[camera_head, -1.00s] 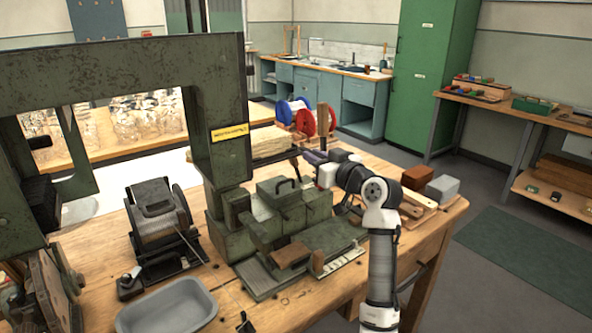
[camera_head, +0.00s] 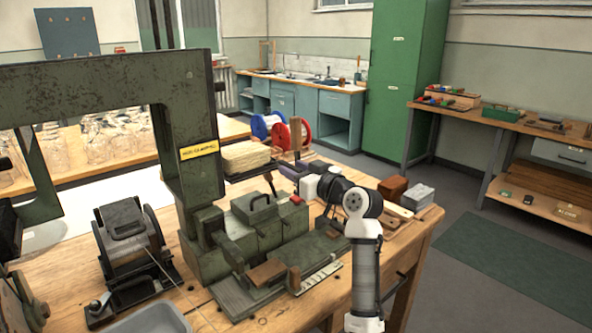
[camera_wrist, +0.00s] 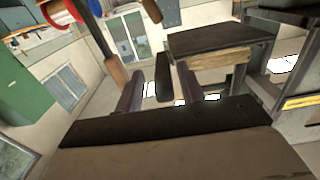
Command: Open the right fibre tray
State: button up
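A dark flat tray with a cream stack on it (camera_head: 245,157) sits beside the machine's upright. In the wrist view a dark flat part with a pale, fibrous-looking layer (camera_wrist: 215,60) lies ahead and right of my fingers. A green metal box with a lid and bar handle (camera_head: 256,206) stands at the machine's right side; its lid looks shut. I cannot tell for sure which one is the right fibre tray. My gripper (camera_head: 287,172) points left between them. Its fingers (camera_wrist: 162,92) are apart in the wrist view. A dark bar shows between them; whether they touch it is unclear.
The green machine frame (camera_head: 190,140) rises left of my gripper. Red and blue spools (camera_head: 300,132) stand behind it with a wooden post. Blocks (camera_head: 418,196) lie at the bench's right end. A grey basin (camera_head: 150,322) stands at the front left.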

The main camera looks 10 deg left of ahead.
jog(key=b+v, duration=0.2)
jog(key=v, duration=1.1)
jog(key=shift+s+d+b, duration=0.2)
jog(key=shift+d+b, duration=0.05)
jog(key=shift+b, duration=0.05)
